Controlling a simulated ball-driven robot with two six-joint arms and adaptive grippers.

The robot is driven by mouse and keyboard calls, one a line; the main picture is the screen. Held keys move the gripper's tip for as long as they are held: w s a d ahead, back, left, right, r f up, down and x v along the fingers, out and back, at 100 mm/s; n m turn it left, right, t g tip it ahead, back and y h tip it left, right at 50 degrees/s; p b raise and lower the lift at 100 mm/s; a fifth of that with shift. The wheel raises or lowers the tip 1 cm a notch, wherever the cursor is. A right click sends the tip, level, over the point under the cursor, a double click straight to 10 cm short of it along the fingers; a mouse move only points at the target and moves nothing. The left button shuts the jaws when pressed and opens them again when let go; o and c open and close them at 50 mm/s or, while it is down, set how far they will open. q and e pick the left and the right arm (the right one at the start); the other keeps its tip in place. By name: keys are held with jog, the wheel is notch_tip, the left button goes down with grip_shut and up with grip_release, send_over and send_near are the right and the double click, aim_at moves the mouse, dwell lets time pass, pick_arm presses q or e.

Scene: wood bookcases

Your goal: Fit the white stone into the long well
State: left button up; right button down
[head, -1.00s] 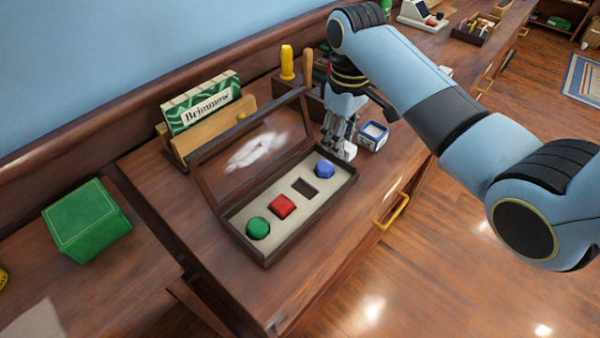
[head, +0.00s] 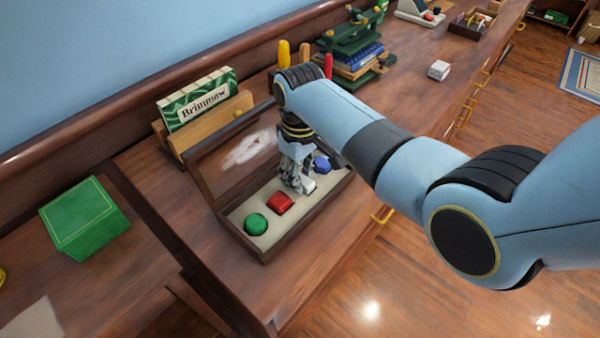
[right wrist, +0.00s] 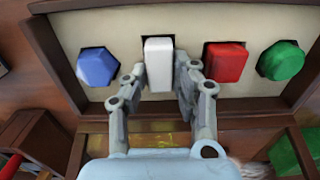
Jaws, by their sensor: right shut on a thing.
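The white stone (right wrist: 158,62) is a pale oblong block held between the fingers of my right gripper (right wrist: 160,78), which is shut on it. In the head view my right gripper (head: 298,180) is over the open wooden case, with the white stone (head: 308,184) just showing at its fingertips. The stone covers most of the long well, whose dark edge shows behind it in the right wrist view; I cannot tell how deep it sits. The case's pale panel (head: 236,216) also holds a green stone (head: 255,224), a red stone (head: 279,203) and a blue stone (head: 322,163).
The case's raised lid leans at its back. Behind it stands a wooden holder with a green "Brimmow" box (head: 197,98). A green box (head: 85,217) sits at the left. Stacked books (head: 358,60) and a small white block (head: 439,70) are further back.

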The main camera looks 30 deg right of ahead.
jog(key=shift+f, duration=0.1)
jog(key=c, duration=1.1)
grip_release()
jog(key=shift+o, duration=0.2)
notch_tip(320, 180, up, 12)
jog(key=p, duration=0.1)
